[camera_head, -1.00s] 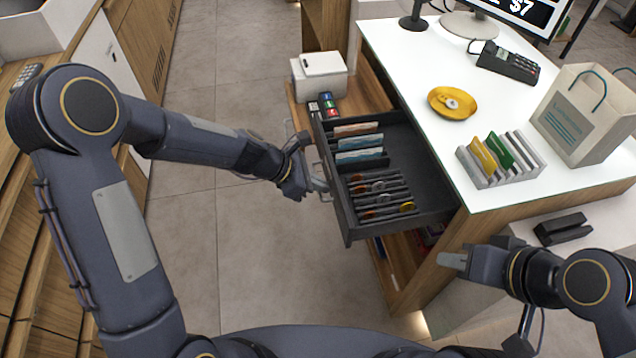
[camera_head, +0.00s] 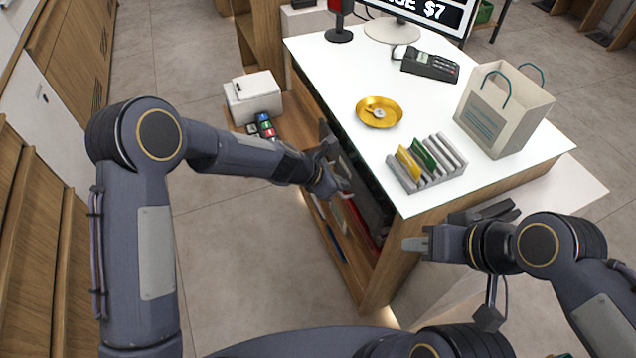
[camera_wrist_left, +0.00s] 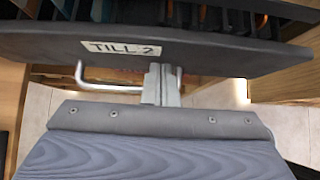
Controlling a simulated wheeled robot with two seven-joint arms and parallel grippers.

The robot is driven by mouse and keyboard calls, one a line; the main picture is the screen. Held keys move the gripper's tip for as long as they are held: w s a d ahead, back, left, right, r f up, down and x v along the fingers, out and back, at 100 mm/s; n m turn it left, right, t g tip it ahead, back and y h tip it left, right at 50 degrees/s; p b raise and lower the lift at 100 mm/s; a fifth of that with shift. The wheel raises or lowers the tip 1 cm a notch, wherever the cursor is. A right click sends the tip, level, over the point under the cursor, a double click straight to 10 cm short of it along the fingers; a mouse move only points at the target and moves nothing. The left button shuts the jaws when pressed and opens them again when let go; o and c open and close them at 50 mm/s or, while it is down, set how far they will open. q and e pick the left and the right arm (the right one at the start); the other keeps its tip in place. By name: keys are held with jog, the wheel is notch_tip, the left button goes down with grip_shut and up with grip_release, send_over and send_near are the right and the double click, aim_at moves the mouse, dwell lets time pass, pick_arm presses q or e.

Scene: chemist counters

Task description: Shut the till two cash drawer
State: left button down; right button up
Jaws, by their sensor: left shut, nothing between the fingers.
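The till two cash drawer is a dark drawer in the side of the white-topped counter. Its dark front (camera_wrist_left: 230,58) fills the upper left wrist view, with a white "TILL 2" label (camera_wrist_left: 121,49) and a metal bar handle (camera_wrist_left: 82,76). Dividers and compartments show behind its top edge, so it is still partly out. In the head view the drawer (camera_head: 372,205) is mostly under the counter and partly hidden by my left gripper (camera_head: 344,186). That gripper is shut and empty, its fingertips (camera_wrist_left: 161,72) at the front beside the handle. My right gripper (camera_head: 414,243) is near the counter's front corner.
The counter top (camera_head: 335,75) holds a gold dish (camera_head: 379,112), a card terminal (camera_head: 430,65), a grey rack (camera_head: 428,165) and a paper bag (camera_head: 503,108). A white printer (camera_head: 253,98) stands beyond the drawer. The floor (camera_head: 240,240) to the left is clear.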

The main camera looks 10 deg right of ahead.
aim_at(351, 177)
pick_arm(q)
jog(key=d, duration=0.3)
jog(key=shift+w+d+p, duration=0.4)
jog(key=shift+r, duration=0.1)
jog(key=shift+d+r, duration=0.1)
jog(key=shift+w+a, duration=0.1)
jog(key=shift+a, duration=0.25)
jog(key=a+f+v, duration=0.2)
jog(key=v, duration=1)
jog(key=shift+s+a+b, duration=0.2)
jog(key=shift+s+b, duration=0.15)
jog(key=shift+r, duration=0.15)
